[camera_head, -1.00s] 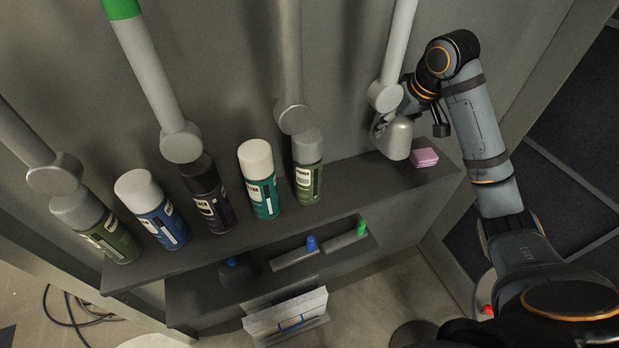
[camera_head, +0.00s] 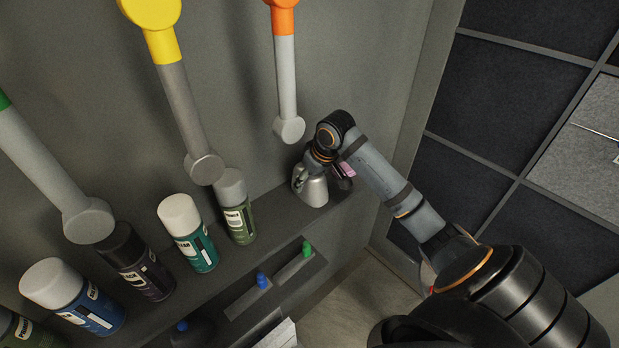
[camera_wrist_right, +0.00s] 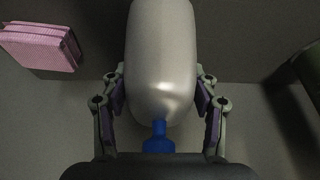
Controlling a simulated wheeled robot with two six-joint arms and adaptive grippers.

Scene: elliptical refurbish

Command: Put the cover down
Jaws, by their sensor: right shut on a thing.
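A smooth grey metallic piece, which I take to be the cover (camera_head: 312,190), is at the right end of the dark shelf (camera_head: 262,213). My right gripper (camera_head: 320,165) is above it, shut on it. In the right wrist view the cover (camera_wrist_right: 160,55) is long and rounded, with a finger of the gripper (camera_wrist_right: 160,95) on each side. A small blue part (camera_wrist_right: 158,140) shows at its near end. Whether the cover touches the shelf is unclear. My left gripper is not in view.
A pink block (camera_wrist_right: 40,47) lies beside the cover, partly hidden by my arm in the head view. Several spray cans, including a green one (camera_head: 237,215) and a teal one (camera_head: 190,235), stand to the left. A grey hanging bar (camera_head: 287,80) is close by.

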